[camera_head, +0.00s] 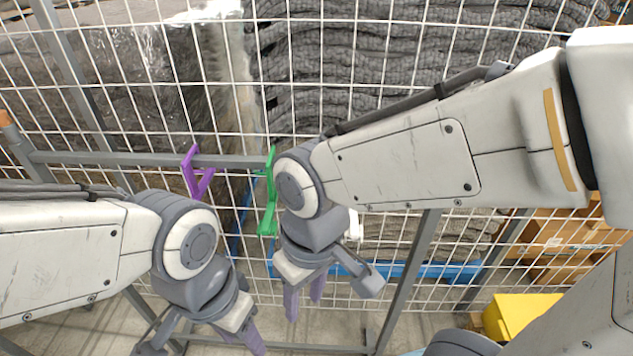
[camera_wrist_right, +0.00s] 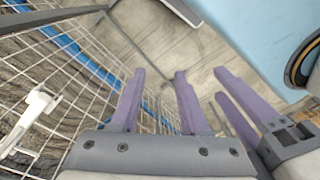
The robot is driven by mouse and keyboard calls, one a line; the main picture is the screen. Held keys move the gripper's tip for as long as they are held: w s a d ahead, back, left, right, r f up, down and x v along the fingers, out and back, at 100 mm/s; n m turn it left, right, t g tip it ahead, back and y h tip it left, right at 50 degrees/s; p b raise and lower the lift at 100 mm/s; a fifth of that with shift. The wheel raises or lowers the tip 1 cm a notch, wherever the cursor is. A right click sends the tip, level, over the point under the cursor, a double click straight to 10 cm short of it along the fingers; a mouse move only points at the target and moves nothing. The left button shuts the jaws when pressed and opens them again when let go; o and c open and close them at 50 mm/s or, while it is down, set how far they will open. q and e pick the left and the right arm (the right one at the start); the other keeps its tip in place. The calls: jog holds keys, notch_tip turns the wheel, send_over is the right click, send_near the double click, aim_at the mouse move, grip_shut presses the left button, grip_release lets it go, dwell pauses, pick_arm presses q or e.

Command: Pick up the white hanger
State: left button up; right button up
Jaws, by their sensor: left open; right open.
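The white hanger shows in the right wrist view (camera_wrist_right: 36,112) at the left, against the wire mesh. In the head view a small white piece (camera_head: 353,224), likely the same hanger, shows beside my right wrist, which hides the rest. My right gripper (camera_head: 304,304) is open and empty, pointing down, below and left of that piece. In the wrist view its two purple fingers (camera_wrist_right: 160,73) stand apart, to the right of the hanger and not touching it. My left gripper (camera_head: 250,342) is low at the bottom edge; its fingers also show at the right of the wrist view (camera_wrist_right: 221,82), apart and empty.
A purple hanger (camera_head: 190,170) and a green hanger (camera_head: 270,196) hang on a grey bar (camera_head: 110,158) in front of the wire mesh. Dark chenille mats (camera_head: 400,70) lie behind the mesh. A yellow box (camera_head: 518,312) stands at lower right. My two grippers are close together.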

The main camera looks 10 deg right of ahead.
jog(key=w+d+r+m+p, duration=0.35)
jog(key=w+r+p, duration=0.25)
jog(key=w+r, duration=0.4)
jog(key=w+d+r+m+h+p, duration=0.1)
jog(key=w+d+r+m+p, duration=0.5)
jog(key=w+d+r, duration=0.45)
jog(key=f, duration=0.2)
jog(key=f+p, duration=0.1)
jog(key=f, duration=0.1)
jog(key=shift+s+d, duration=0.2)
jog(key=shift+d, duration=0.1)
jog(key=f, duration=0.1)
jog(key=f+p, duration=0.1)
jog(key=f, duration=0.1)
jog(key=f+p, duration=0.1)
jog(key=shift+w+a+f, duration=0.2)
jog(key=shift+a+f, duration=0.15)
jog(key=shift+f, duration=0.6)
pick_arm(q)
notch_tip(320, 180, up, 17)
jog(key=shift+r, duration=0.2)
pick_arm(e)
grip_shut()
